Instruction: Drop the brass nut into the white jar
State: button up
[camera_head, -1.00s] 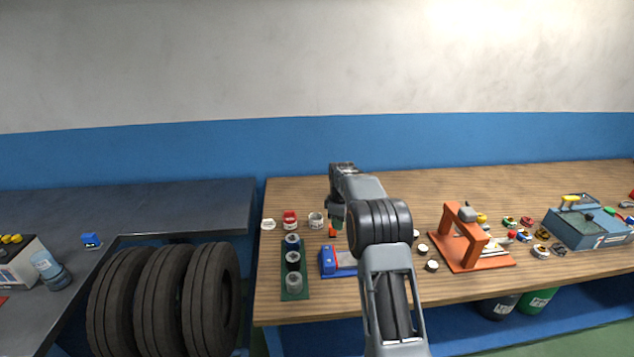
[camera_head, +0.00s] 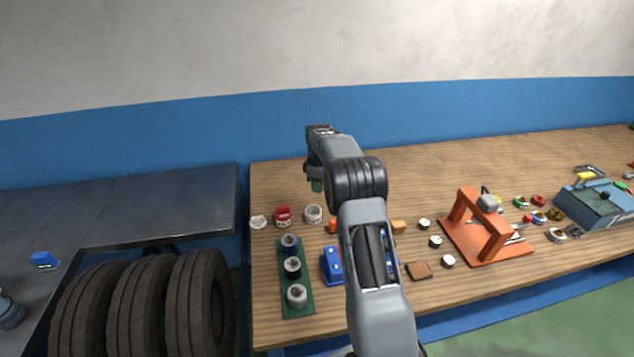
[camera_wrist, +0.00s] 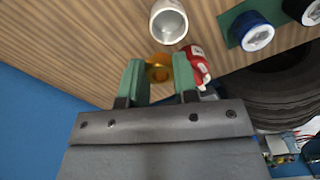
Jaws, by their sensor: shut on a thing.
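My gripper (camera_wrist: 160,78) has green fingers and is shut on the brass nut (camera_wrist: 158,67), a yellow-orange piece between the fingertips in the wrist view. The white jar (camera_wrist: 168,24) is open at the top and stands on the wooden bench, just beyond the nut in that view. In the head view the white jar (camera_head: 313,215) stands right of a red jar, and my gripper (camera_head: 317,184) appears just above it in the picture. The nut cannot be made out there. The height of the nut over the bench is hard to tell.
The red jar (camera_head: 283,217) and a white round item (camera_head: 258,222) stand left of the white jar. In front is a green rack (camera_head: 284,262) with several cylinders. A blue tool (camera_head: 332,265) and an orange press (camera_head: 487,228) lie to the right. The back of the bench is clear.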

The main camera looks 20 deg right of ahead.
notch_tip(320, 180, down, 4)
jog(key=b, duration=0.2)
jog(key=shift+f+b, duration=0.2)
jog(key=shift+b, duration=0.1)
jog(key=o, duration=1)
notch_tip(320, 180, up, 14)
jog(key=shift+f, duration=0.1)
dwell(0.5)
